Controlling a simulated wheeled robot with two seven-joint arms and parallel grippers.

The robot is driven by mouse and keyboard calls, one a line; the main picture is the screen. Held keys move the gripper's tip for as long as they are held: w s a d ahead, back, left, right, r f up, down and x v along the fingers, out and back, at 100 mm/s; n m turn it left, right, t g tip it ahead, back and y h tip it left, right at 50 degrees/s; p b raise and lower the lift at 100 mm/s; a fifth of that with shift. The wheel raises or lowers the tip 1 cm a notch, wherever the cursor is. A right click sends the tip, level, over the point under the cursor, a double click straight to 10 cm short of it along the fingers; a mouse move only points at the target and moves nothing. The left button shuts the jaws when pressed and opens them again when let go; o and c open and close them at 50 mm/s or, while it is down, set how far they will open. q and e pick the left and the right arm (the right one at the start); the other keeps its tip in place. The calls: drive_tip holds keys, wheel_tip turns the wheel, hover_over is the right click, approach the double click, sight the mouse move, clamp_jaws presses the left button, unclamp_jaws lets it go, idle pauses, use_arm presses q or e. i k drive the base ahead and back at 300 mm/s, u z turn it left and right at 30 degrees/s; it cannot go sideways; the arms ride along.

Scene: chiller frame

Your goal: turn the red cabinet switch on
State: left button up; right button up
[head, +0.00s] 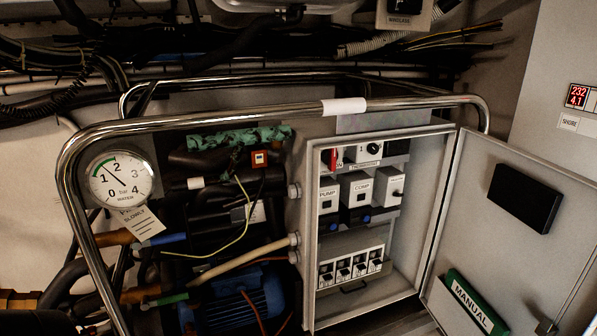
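The red cabinet switch (332,158) sits at the top left inside the open grey electrical cabinet (308,240). It is a small red rotary handle on a pale plate with lettering at its right, partly covered by the handle. Its exact setting is too small to tell. Neither of my grippers shows in the head view.
The cabinet door (512,230) stands open to the right, with a green manual (470,303) in its pocket. A chrome tube frame (230,118) crosses in front above the cabinet. A pressure gauge (120,178), pipes and a blue motor (235,305) are at left.

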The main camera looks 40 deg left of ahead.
sight(330, 157)
drive_tip(key=z, duration=0.3)
drive_tip(key=k, duration=0.25)
drive_tip(key=u, duration=1.45)
